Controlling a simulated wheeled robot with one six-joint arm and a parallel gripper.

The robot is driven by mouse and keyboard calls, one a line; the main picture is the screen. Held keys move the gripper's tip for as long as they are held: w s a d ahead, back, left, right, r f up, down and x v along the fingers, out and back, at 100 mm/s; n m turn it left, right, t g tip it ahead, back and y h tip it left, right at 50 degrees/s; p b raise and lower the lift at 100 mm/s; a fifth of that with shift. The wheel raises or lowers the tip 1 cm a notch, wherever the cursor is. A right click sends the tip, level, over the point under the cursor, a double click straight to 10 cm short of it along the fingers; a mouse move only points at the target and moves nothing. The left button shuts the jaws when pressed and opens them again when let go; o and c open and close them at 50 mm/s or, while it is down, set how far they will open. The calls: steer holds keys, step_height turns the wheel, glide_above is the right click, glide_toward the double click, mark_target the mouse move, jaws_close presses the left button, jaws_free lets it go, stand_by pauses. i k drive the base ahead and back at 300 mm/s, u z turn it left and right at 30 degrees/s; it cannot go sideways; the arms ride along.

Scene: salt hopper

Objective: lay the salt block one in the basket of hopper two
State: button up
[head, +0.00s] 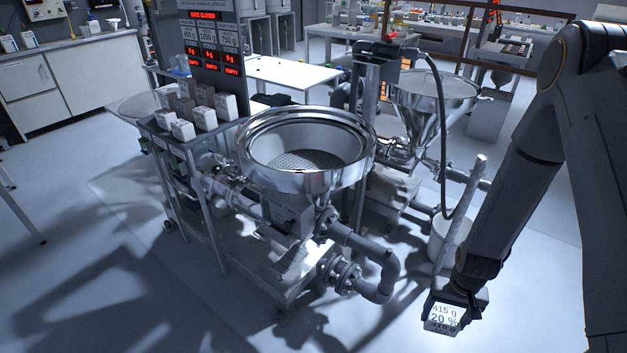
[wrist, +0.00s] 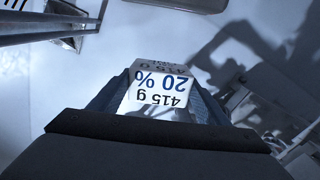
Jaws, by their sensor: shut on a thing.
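My gripper (head: 455,303) is at the lower right in the head view, shut on a white salt block (head: 443,317) printed "415 g 20 %". The same block (wrist: 160,90) shows between the two fingers in the wrist view, clear of other things. A large steel hopper (head: 305,150) with a perforated basket floor (head: 308,160) stands in the middle, to the left of my gripper. A second, conical steel hopper (head: 432,95) stands farther back, beyond my gripper. Which one is hopper two cannot be told from the pictures.
Several blocks (head: 205,115) stand on a shelf left of the near hopper, below a sign with red displays (head: 208,52). Grey pipes (head: 375,260), an upright post (head: 468,200) and a white bucket (head: 450,240) stand between the hoppers and my arm. The floor at the front is clear.

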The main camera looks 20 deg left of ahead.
mark_target(312, 167)
steer(key=u, duration=1.55)
